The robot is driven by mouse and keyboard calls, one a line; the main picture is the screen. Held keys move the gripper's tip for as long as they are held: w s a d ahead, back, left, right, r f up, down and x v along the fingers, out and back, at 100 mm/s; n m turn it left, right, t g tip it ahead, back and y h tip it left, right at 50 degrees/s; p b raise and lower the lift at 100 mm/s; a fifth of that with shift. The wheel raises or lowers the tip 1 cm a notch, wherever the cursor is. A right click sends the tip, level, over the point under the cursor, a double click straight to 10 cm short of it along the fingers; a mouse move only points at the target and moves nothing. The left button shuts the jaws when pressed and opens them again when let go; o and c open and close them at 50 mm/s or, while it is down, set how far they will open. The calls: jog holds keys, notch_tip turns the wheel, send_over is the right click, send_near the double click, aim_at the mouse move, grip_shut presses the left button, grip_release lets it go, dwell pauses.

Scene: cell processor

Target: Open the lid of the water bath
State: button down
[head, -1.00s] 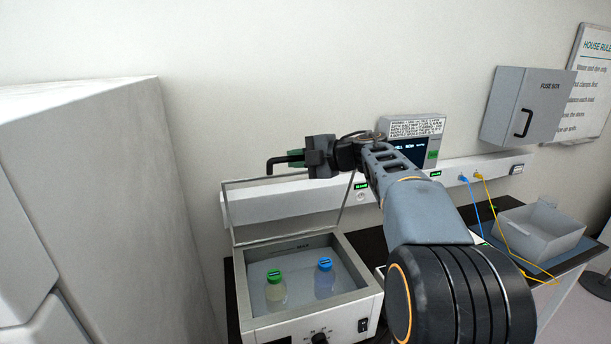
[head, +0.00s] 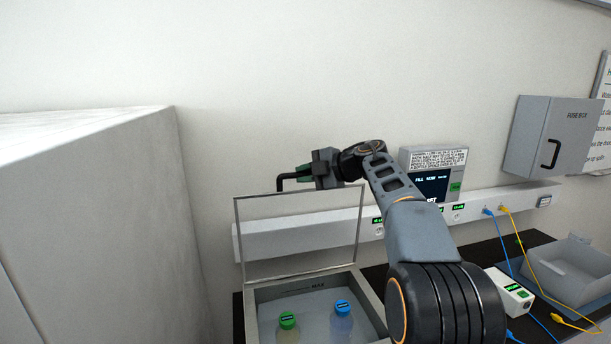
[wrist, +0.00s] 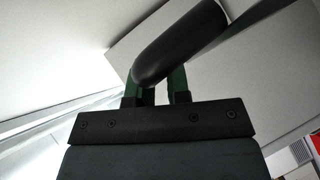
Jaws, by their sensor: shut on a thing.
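The water bath (head: 252,326) stands at the lower middle of the head view, its front cut off by the frame. Its clear, thin-framed lid (head: 239,232) is raised and stands close to upright at the back edge. A black bent handle (head: 284,181) is at the lid's top edge; in the wrist view it is a thick black bar (wrist: 180,42). My gripper (head: 304,172) is shut on this handle, with its green fingers (wrist: 155,92) beside the bar. The bath holds a green-capped bottle (head: 288,320) and a blue-capped bottle (head: 342,308).
A tall pale cabinet (head: 100,220) fills the left side. A wall panel with a display (head: 432,187) is behind my arm. A fuse box (head: 552,137) hangs at right. A grey tray (head: 575,265), a white device (head: 510,292) and blue and yellow cables are on the dark bench.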

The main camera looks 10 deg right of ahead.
jog(key=shift+r, duration=0.1)
jog(key=c, duration=1.1)
grip_release()
jog(key=b+v, duration=0.2)
jog(key=v, duration=1.2)
